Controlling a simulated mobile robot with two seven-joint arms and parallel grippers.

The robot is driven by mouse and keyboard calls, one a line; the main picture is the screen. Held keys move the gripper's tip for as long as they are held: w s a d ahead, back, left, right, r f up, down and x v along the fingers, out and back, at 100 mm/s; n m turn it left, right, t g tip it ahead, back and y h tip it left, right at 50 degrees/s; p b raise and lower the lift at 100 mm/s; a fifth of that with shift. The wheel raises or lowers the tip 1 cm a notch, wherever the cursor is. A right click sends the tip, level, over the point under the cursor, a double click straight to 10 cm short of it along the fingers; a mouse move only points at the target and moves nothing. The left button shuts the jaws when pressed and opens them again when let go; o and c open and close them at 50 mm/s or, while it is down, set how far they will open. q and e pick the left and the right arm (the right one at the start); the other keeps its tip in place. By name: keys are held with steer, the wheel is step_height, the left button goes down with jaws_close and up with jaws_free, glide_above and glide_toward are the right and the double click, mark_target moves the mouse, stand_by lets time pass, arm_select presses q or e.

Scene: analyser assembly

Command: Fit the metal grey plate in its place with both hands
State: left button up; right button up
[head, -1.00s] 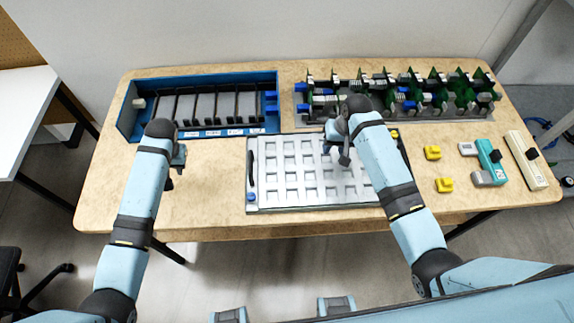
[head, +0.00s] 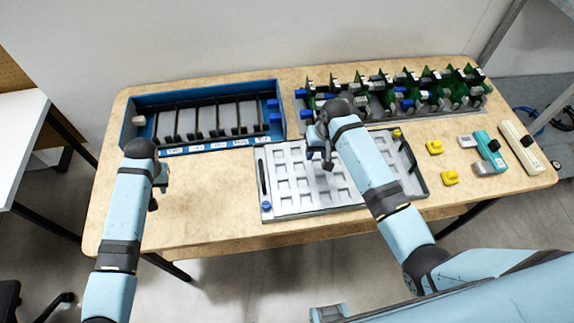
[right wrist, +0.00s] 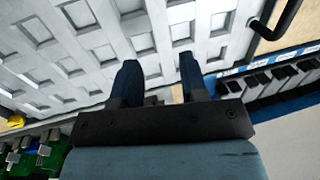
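The metal grey plate (head: 295,197) lies on the table in front of the racks, with rows of square recesses and black handles at its left and right ends. It also fills the upper part of the right wrist view (right wrist: 75,45). My right gripper (right wrist: 157,75) is above the plate with its two fingers apart and nothing between them. In the head view the right arm covers part of the plate. My left gripper (head: 158,186) is over the bare table to the left of the plate, apart from it. Its fingers are too small to tell whether they are open.
A blue-walled rack (head: 206,148) with dark dividers stands at the back left. A grey base with green boards (head: 440,92) stands at the back right. Two yellow blocks (head: 434,147), a teal tool (head: 490,153) and a cream tool (head: 520,146) lie on the right.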

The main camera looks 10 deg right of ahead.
step_height(320, 180, up, 12)
steer(key=d, duration=0.3)
steer(key=shift+f, duration=0.2)
steer(key=shift+s+f, duration=0.1)
steer(key=shift+s, duration=0.05)
